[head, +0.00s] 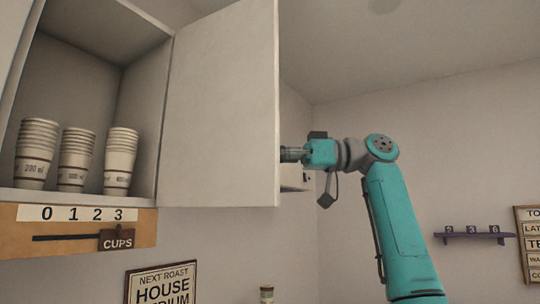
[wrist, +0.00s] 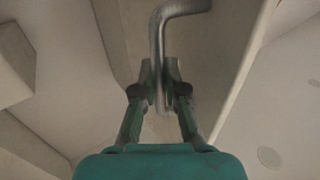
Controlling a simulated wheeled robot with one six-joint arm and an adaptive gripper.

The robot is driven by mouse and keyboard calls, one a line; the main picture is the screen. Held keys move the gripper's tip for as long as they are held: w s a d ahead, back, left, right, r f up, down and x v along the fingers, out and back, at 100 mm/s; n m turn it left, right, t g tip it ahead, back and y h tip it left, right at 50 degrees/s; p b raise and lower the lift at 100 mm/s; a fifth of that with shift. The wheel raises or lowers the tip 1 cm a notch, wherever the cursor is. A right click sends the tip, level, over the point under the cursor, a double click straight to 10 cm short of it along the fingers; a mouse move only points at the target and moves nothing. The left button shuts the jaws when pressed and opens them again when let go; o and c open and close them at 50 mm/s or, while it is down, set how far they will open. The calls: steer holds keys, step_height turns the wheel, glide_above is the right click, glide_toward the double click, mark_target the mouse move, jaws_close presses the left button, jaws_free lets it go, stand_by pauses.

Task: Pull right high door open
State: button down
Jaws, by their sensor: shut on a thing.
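The right high door (head: 220,105) is a pale panel standing swung out from the wall cabinet, and the inside of the cabinet shows to its left in the head view. My gripper (wrist: 160,80) is shut on the door's metal bar handle (wrist: 162,35), which bends at its upper end. In the head view my gripper (head: 292,154) is at the door's right edge, on the far side of the panel. The door hides the handle and my fingertips there.
Several stacked paper cups (head: 79,160) stand inside the cabinet (head: 140,110). A cup-count slider board (head: 80,232) is below it. A framed sign (head: 160,285) hangs lower down. A small purple shelf (head: 474,236) and a menu board (head: 528,245) are at the right.

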steer(key=c, duration=1.2)
jaws_free()
steer(key=d, duration=1.2)
steer(key=shift+s, duration=0.15)
